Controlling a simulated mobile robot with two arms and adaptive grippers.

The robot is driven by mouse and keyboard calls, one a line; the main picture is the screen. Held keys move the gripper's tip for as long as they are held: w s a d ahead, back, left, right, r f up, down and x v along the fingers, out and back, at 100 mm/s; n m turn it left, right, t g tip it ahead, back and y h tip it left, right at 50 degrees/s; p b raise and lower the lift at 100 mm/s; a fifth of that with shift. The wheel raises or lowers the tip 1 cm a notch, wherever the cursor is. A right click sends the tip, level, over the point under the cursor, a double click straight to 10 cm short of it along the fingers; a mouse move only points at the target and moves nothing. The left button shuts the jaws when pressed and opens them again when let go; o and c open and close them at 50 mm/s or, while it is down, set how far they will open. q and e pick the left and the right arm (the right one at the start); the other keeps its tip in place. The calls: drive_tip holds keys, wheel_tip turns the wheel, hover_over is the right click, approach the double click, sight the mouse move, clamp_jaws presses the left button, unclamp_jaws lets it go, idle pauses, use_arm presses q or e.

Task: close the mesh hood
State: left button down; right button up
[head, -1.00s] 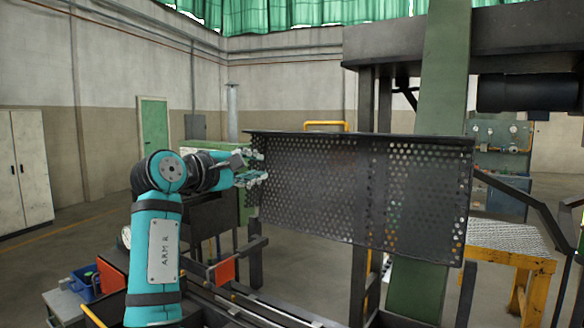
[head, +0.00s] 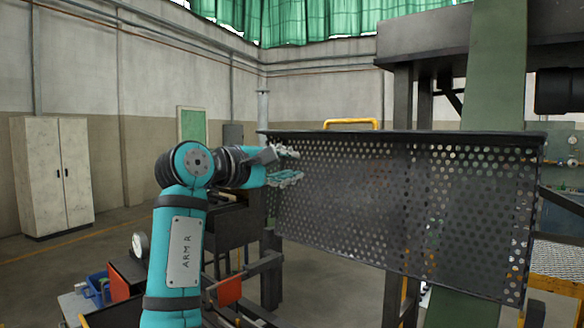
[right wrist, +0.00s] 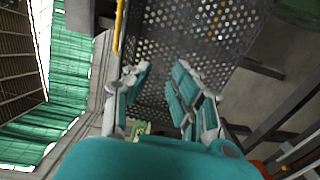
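The mesh hood (head: 400,205) is a dark perforated panel standing upright across the right half of the head view, with a flat top edge. A yellow handle (head: 350,123) rises from that top edge. My right gripper (head: 292,165) is at the panel's left end, just below the top edge. Its fingers are spread apart with nothing seen between them. In the right wrist view the open fingers (right wrist: 160,92) are in front of the mesh (right wrist: 190,35), and the yellow handle (right wrist: 119,28) is at upper left. I cannot tell whether they touch the mesh. My left gripper is not in view.
A green slanted post (head: 495,85) and a dark overhead beam (head: 450,40) stand behind the hood. A yellow-framed grated stand (head: 558,262) is at the right. Dark rails and an orange plate (head: 229,290) lie below my right arm. A white cabinet (head: 52,175) stands far left.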

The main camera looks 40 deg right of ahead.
drive_tip(key=shift+a, duration=0.2)
drive_tip(key=shift+d, duration=0.1)
clamp_jaws()
drive_tip(key=shift+c, duration=2.2)
unclamp_jaws()
drive_tip(key=o, duration=0.4)
drive_tip(key=shift+o, duration=0.2)
drive_tip(key=a, duration=0.7)
drive_tip(key=shift+s+a+r, duration=0.25)
drive_tip(key=shift+s, duration=0.1)
